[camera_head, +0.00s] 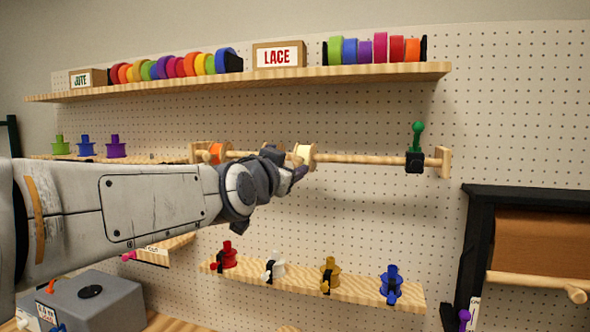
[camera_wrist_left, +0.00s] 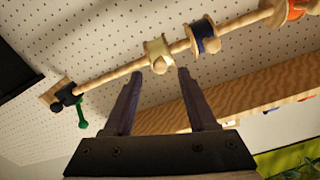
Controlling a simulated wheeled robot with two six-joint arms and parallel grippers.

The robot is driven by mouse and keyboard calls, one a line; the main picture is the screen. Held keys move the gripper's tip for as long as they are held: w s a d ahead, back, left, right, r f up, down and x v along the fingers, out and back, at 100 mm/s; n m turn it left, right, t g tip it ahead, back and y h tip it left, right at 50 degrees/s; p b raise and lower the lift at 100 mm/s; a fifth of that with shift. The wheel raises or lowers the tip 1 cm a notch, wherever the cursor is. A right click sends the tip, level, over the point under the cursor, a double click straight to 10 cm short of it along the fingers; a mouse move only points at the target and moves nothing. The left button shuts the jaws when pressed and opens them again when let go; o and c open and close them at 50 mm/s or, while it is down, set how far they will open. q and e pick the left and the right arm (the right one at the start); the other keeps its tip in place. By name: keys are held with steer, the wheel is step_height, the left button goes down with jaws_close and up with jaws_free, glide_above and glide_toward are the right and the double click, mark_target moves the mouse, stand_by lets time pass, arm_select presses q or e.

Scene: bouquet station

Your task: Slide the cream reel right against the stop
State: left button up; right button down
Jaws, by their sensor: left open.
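The cream reel (camera_head: 306,155) sits on a horizontal wooden rod (camera_head: 362,159) on the pegboard. The stop (camera_head: 414,162), a black block with a green knob (camera_head: 417,133), is near the rod's right end, with bare rod between it and the reel. My left gripper (camera_head: 301,171) is open at the cream reel. In the left wrist view, the cream reel (camera_wrist_left: 158,52) lies just past and between the open fingertips (camera_wrist_left: 160,73); contact cannot be told. There the stop (camera_wrist_left: 65,93) is at the left. My right gripper is not in view.
A blue reel (camera_wrist_left: 205,36) is close beside the cream one on the rod, mostly hidden by my arm in the head view. An orange reel (camera_head: 216,153) is farther left. A ribbon shelf (camera_head: 370,72) is above; a spool shelf (camera_head: 350,290) is below.

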mark_target(296, 162)
arm_select(q)
steer(key=shift+x, duration=2.2)
jaws_close()
